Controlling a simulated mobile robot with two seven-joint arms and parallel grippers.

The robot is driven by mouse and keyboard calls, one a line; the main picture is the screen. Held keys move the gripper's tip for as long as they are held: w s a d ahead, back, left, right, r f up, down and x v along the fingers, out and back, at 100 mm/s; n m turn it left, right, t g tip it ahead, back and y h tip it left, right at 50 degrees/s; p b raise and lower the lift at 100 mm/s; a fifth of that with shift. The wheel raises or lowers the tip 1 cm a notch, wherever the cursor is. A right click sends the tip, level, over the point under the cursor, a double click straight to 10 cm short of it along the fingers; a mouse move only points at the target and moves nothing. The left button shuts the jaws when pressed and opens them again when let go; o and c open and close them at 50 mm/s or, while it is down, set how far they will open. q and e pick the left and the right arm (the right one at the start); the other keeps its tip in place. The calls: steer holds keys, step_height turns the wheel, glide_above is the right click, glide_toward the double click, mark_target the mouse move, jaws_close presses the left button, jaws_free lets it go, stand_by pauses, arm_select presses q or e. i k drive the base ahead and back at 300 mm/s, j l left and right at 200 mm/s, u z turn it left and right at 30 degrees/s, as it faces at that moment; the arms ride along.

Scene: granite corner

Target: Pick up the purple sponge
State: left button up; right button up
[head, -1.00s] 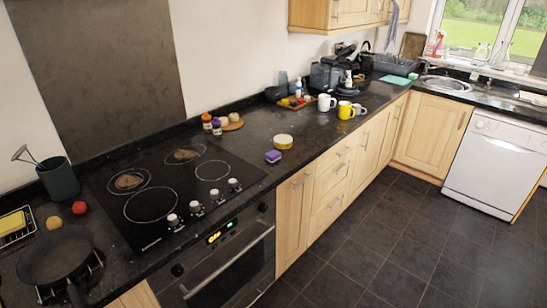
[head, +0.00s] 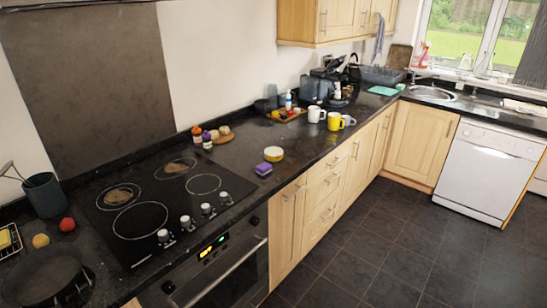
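The purple sponge (head: 263,169) lies on the dark granite counter (head: 237,156), close to its front edge and just right of the hob. It is a small block with a lighter layer low on its side. Neither of my grippers shows in the head view.
The black hob (head: 150,208) with its knobs lies left of the sponge. Spice jars (head: 207,141) stand behind, near the wall. White (head: 316,114) and yellow (head: 335,121) mugs stand farther right. A black pan (head: 42,278) is at lower left. The tiled floor (head: 390,235) is clear.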

mark_target(265, 168)
steer(key=i+l, duration=0.7)
steer(key=i+z, duration=0.05)
steer(key=i, duration=0.05)
